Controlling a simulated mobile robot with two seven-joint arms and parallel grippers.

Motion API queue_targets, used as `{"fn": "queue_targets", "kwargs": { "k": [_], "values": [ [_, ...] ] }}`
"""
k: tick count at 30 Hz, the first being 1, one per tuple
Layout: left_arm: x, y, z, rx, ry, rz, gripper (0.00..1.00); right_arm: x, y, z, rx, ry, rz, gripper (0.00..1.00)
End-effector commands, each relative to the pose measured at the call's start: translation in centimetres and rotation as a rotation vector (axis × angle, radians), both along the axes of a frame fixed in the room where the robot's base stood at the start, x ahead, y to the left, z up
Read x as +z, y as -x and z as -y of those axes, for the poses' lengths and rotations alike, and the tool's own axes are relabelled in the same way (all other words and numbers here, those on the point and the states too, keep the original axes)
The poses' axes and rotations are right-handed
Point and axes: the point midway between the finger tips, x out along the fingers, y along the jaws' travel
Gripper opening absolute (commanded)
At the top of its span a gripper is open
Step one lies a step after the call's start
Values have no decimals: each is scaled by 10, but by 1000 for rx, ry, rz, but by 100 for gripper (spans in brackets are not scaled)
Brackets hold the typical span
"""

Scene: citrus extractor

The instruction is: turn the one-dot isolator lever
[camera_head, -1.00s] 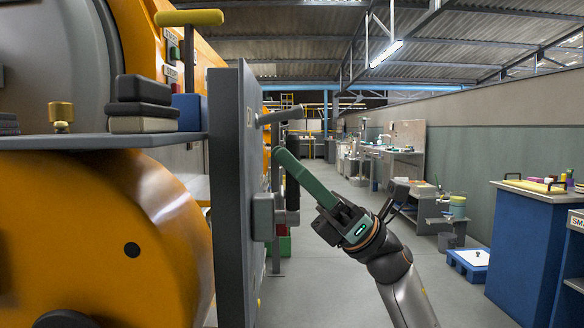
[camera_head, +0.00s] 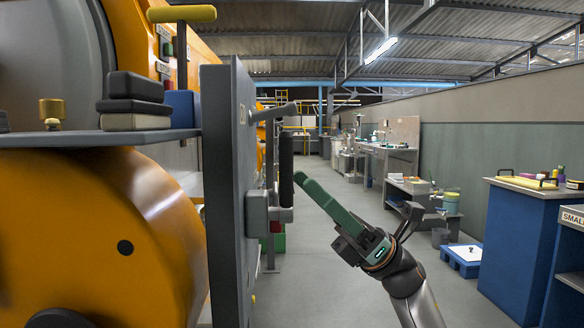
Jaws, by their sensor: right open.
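A grey panel (camera_head: 228,190) stands almost edge-on to me at centre left. From its right-hand face a grey lever (camera_head: 273,113) sticks out near the top. Lower down, a grey switch box (camera_head: 257,213) carries an upright dark handle (camera_head: 286,168). Dot marks are not readable at this angle, so I cannot tell which of these is the one-dot isolator lever. My right gripper (camera_head: 320,200), with long green fingers, is open and empty. My left gripper is not in view.
A grey shelf (camera_head: 70,139) with dark blocks (camera_head: 136,100) and a brass knob (camera_head: 52,112) stands left of the panel, above a big orange drum (camera_head: 90,230). A blue cabinet (camera_head: 525,240) stands at right.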

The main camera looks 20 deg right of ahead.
Motion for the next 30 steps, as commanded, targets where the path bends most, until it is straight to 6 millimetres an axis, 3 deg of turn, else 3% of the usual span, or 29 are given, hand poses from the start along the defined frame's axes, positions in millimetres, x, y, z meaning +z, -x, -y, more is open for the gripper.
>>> {"fn": "queue_targets", "kwargs": {
  "k": [6, 12, 30],
  "values": [
    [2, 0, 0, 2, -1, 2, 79, -32, 2, 32, -2, 0, -4, 53],
    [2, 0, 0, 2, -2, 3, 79, -46, 3, 46, 0, 0, 0, 53],
    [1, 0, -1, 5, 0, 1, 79, -50, 4, 47, 7, -2, -8, 53]
  ]
}}
